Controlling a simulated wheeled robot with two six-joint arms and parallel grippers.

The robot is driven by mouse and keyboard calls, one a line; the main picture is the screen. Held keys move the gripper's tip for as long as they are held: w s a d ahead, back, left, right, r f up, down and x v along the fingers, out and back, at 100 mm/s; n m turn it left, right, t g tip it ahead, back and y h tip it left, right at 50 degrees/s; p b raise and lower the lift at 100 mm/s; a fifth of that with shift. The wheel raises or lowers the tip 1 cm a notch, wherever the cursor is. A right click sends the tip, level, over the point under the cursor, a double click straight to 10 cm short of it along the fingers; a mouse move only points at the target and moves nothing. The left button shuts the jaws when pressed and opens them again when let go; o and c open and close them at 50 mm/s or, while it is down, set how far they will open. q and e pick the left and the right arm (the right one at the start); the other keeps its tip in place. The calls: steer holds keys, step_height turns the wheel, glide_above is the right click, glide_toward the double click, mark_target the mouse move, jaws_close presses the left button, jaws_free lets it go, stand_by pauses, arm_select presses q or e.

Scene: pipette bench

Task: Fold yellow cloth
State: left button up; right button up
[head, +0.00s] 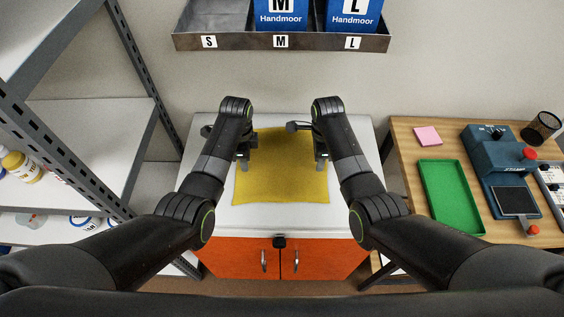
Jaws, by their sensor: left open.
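The yellow cloth (280,180) lies spread out flat on the white top of a cabinet, in the middle of the head view. My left gripper (246,165) is open at the cloth's left edge, in its upper half. My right gripper (320,168) is at the cloth's right edge, at about the same height. Its fingers are small and partly hidden by my arm, so I cannot tell whether it is open or holds the cloth. Both upper corners of the cloth are partly covered by my arms.
The white cabinet top (290,219) has bare room around the cloth. A wooden table (408,147) at the right carries a green tray (450,195), a pink note pad (427,136) and a blue device (492,160). A grey shelf (90,130) stands left. A bin rack (230,42) hangs above.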

arm_select(q)
steer(key=shift+s, duration=0.1)
arm_select(e)
steer(key=shift+s+f, duration=0.1)
arm_select(q)
steer(key=shift+c, duration=0.3)
arm_select(e)
steer(key=shift+c, duration=0.3)
arm_select(q)
jaws_close()
arm_select(e)
steer(key=shift+f, duration=0.1)
jaws_close()
